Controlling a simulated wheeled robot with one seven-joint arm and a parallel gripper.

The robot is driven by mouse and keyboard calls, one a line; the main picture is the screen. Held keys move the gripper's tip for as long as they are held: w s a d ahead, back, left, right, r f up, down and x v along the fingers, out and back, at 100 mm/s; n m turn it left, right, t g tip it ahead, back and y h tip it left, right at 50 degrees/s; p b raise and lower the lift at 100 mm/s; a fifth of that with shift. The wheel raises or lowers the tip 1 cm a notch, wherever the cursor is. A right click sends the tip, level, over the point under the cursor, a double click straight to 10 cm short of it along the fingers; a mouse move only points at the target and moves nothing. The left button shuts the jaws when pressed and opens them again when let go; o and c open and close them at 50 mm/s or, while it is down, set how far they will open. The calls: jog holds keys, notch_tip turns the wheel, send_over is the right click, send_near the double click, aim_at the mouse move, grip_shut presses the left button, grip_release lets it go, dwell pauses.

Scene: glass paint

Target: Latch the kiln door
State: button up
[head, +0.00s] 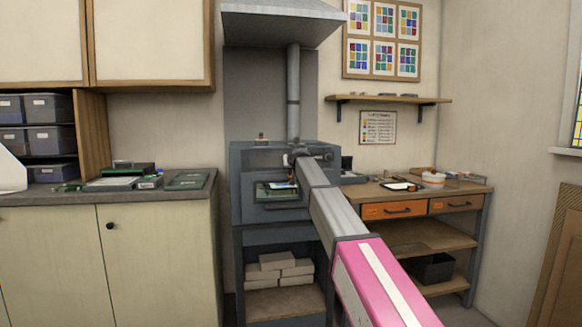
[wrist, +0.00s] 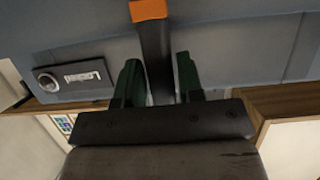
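The grey-blue kiln (head: 246,212) stands on a stand at the middle of the head view. Its front shows a dark rectangle with a greenish pane (head: 268,190) and a bar handle below. The door looks flush, but my arm partly covers the front. My gripper is at the kiln's upper front, mostly hidden there by my arm. In the wrist view, its two dark green fingers (wrist: 160,82) stand apart on either side of a dark lever with an orange tip (wrist: 149,10). A thin gap shows beside the right finger. Firm contact cannot be made out.
A plate with a round knob (wrist: 82,78) is on the kiln face beside the fingers. A workbench (head: 455,187) with orange drawers stands to the right. A counter (head: 100,195) with trays is on the left. Pale bricks (head: 275,262) lie below the kiln.

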jog(key=shift+o, duration=0.9)
jog(key=shift+s, duration=0.15)
jog(key=v, duration=1)
jog(key=shift+s, duration=0.3)
jog(key=shift+d, duration=0.1)
jog(key=s+d+f+m+g+h, duration=0.15)
jog(key=s+d+f, duration=0.35)
jog(key=f, duration=0.6)
jog(key=s+d+f+g, duration=0.2)
jog(key=s+d+f, duration=0.25)
jog(key=f, duration=0.75)
jog(key=s+d+f+g+h, duration=0.15)
jog(key=s+d+f, duration=0.3)
jog(key=f, duration=0.65)
jog(key=s+d+f+m+g, duration=0.1)
jog(key=s+d+f+g, duration=0.3)
jog(key=s+f, duration=0.7)
jog(key=s+d+f+m+g, duration=0.1)
jog(key=s+d+f+g, duration=0.2)
jog(key=s+d+f, duration=0.5)
jog(key=s+f, duration=0.4)
jog(key=s, duration=0.5)
jog(key=shift+s+d+g+h, duration=0.3)
jog(key=shift+s+d+g, duration=0.05)
jog(key=shift+g, duration=0.05)
